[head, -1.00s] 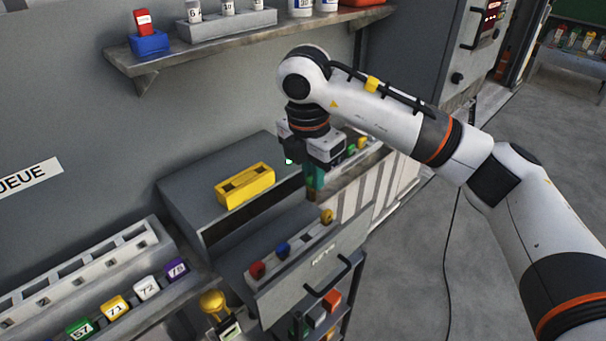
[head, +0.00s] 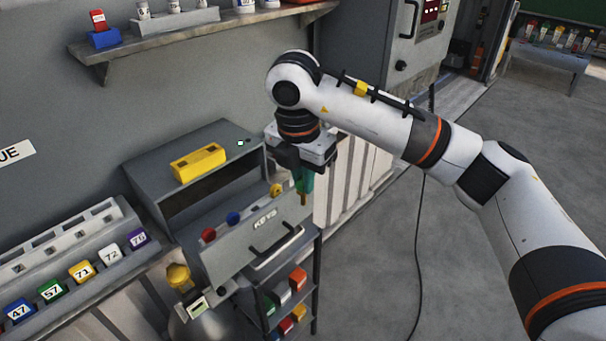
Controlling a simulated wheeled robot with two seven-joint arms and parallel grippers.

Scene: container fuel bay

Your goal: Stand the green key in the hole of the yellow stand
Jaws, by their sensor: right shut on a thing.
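The yellow stand (head: 190,168) is a block lying on top of the grey cabinet, left of my right gripper. A dark hole shows in its top toward the right end. My right gripper (head: 303,171) points down and is shut on the green key (head: 306,184). The key hangs upright with its brownish tip down, beside the right end of the open drawer and apart from the stand. The gripper hides the key's upper part. My left gripper is not in view.
The open drawer (head: 256,240) labelled KEYS holds red, blue and yellow keys. A wall shelf (head: 205,30) with small containers runs above. A rack of numbered blocks (head: 75,255) stands at the left, and a shelf unit with coloured blocks stands below the drawer.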

